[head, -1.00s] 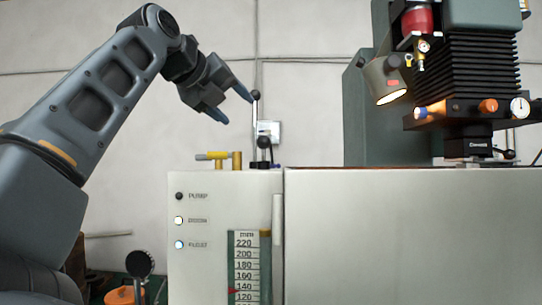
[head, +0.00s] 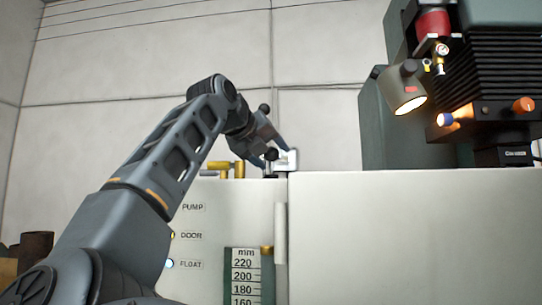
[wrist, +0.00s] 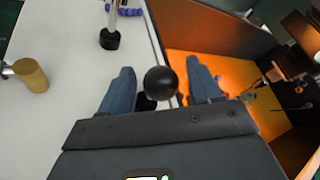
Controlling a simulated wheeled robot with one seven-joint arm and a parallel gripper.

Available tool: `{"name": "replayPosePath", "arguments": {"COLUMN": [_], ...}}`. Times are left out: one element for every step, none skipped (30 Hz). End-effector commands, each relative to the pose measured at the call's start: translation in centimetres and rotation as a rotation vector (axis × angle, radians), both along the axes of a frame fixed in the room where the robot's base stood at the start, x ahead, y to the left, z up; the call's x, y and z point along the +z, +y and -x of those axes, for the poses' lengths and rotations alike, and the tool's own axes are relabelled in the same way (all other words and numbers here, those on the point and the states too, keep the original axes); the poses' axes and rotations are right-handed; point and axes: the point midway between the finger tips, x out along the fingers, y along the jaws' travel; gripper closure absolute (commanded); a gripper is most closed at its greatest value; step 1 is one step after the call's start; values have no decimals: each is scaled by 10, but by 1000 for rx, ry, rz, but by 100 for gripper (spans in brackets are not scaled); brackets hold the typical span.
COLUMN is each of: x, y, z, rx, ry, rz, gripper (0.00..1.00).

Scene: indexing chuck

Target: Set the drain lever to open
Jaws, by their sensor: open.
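No lever label is legible, so I cannot tell which one is the drain lever. On the white cabinet top, a black ball knob (wrist: 160,83) sits between my gripper's (wrist: 160,67) open fingers in the wrist view, with a gap on each side. In the head view my gripper (head: 271,155) points down at the levers, and its fingers partly hide them. Another black ball knob (head: 264,109) stands higher, by the gripper. A yellow-handled valve (head: 222,166) is left of the gripper; a yellow cylinder (wrist: 31,76) shows at left in the wrist view.
A black base with a metal rod (wrist: 110,38) stands beyond the left finger. An orange-lit machine interior (wrist: 215,75) lies right of the cabinet edge. The white cabinet (head: 400,235) carries a millimetre scale (head: 243,277). A machine head with a lamp (head: 405,92) hangs at right.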

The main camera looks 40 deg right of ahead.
Motion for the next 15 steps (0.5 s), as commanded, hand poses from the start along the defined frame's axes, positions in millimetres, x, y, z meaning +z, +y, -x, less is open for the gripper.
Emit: {"name": "replayPosePath", "arguments": {"x": [-1, -1, -2, -2, -2, -2, -2, -2, -2, -2, -2, -2, -2, -2, -2], "y": [-3, -4, -5, -5, -5, -5, -5, -5, -5, -5, -5, -5, -5, -5, -5], "z": [0, -1, -1, -1, -1, -1, -1, -1, -1, -1, -1, -1, -1, -1, -1], "rx": [-1, -1, -1, -1, 0, 0, 0, 0, 0, 0, 0, 0, 0, 0, 0], "ry": [0, 1, 1, 1, 1, 1, 1, 1, 1, 1, 1, 1, 1, 1, 1], "rz": [0, 0, 0, 0, 1, 1, 1, 0, 0, 0, 0, 0, 0, 0, 0], "gripper": [37, 37, 37, 37, 37, 37, 37, 37, 37, 37, 40, 44, 46, 49, 53]}}
